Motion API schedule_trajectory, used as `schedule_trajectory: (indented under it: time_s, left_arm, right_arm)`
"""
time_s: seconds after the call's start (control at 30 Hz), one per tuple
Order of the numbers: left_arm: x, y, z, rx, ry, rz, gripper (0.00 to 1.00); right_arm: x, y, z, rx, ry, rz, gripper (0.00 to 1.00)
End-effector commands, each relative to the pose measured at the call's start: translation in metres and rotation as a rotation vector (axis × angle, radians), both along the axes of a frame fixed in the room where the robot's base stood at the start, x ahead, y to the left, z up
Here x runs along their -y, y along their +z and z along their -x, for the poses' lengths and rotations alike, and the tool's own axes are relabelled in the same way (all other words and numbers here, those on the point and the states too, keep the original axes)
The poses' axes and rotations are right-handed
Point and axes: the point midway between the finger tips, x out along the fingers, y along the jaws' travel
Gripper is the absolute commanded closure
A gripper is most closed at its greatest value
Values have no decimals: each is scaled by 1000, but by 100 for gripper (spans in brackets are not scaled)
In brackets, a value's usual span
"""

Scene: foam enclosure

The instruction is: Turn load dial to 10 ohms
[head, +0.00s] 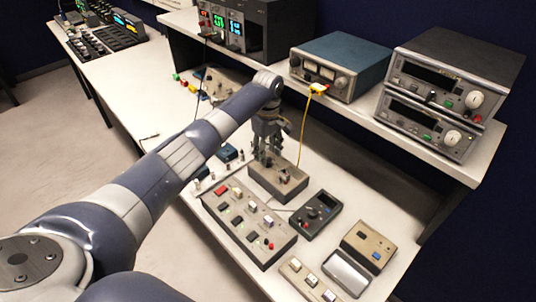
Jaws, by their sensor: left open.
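My left arm reaches across the picture from the lower left. Its gripper (268,158) points down, fingers apart, over a small brown box (268,190) on the bench. The fingertips are at the far part of the box's top; I cannot tell whether they touch it. The gripper hides that part of the top, so any dial there and its marks cannot be read. No ohm scale is legible anywhere. My right gripper is not in view.
A grey switch panel (262,250) and a dark handheld meter (304,228) lie nearer on the bench (334,190). A blue instrument (352,52) and two stacked grey units (440,100) stand on the raised shelf. A yellow cable (306,112) hangs down close beside the gripper.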

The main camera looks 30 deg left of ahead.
Motion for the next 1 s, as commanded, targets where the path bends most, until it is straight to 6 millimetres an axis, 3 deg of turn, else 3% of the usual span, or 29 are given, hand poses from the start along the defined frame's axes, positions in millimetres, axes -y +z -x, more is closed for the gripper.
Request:
schedule_trajectory:
  time_s: [0.13, 0.33, 0.53, 0.57, 0.7, 0.77, 1.0]
  left_arm:
    - [0, -19, 0, -2, 0, 0, 56]
    - [0, -29, 0, 1, 0, 0, 56]
    - [0, -29, 0, 1, 0, 0, 56]
    - [0, -29, 0, 1, 0, 0, 58]
    - [0, -29, 0, 1, 0, 0, 90]
    - [0, -29, 0, 1, 0, 0, 100]
    - [0, -29, 0, 1, -7, 0, 100]
  right_arm:
    - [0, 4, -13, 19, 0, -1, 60]
    - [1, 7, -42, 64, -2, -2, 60]
    - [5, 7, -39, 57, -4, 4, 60]
    - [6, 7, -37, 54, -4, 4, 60]
    - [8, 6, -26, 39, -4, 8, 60]
    - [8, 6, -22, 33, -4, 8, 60]
    - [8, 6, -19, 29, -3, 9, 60]
